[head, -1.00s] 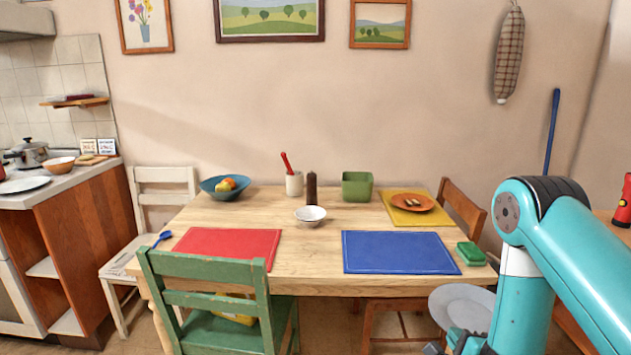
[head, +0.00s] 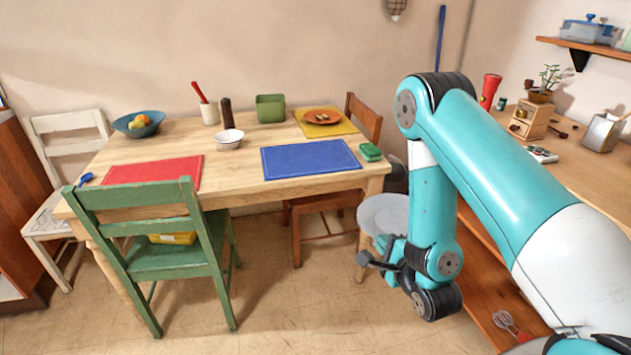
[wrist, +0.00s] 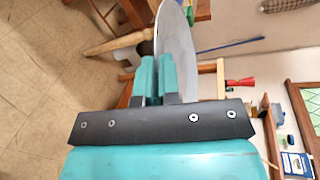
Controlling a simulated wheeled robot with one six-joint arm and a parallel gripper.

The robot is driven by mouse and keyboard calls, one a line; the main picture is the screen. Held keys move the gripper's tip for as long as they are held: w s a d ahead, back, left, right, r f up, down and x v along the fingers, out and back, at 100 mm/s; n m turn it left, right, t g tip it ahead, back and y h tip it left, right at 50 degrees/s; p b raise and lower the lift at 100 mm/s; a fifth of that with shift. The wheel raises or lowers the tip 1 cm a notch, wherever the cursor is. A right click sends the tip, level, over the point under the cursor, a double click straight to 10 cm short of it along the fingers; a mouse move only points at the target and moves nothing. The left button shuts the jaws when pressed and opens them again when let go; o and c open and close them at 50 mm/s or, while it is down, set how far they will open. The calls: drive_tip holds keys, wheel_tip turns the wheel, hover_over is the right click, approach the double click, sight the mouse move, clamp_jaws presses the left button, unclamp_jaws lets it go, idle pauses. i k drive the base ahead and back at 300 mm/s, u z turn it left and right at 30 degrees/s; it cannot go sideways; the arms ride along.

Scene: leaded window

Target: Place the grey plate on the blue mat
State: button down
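The grey plate (head: 384,213) is held off the table, in front of its right front corner and below the tabletop. My gripper (head: 378,260) is at the plate's lower edge. In the wrist view the two teal fingers of my gripper (wrist: 155,75) are closed on the rim of the grey plate (wrist: 175,38), which stands out beyond them. The blue mat (head: 311,160) lies flat and bare at the front right of the wooden table (head: 235,165), to the left of the plate and higher.
A green box (head: 370,152) lies just right of the blue mat. A red mat (head: 153,172) is at the left, and an orange plate (head: 324,117) rests on a yellow mat behind. A green chair (head: 160,250) stands in front; a wooden counter (head: 560,165) is at the right.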

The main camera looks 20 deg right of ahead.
sight(309, 155)
drive_tip(key=u, duration=2.4)
drive_tip(key=i, duration=1.45)
drive_tip(key=z, duration=3.65)
drive_tip(key=i, duration=0.55)
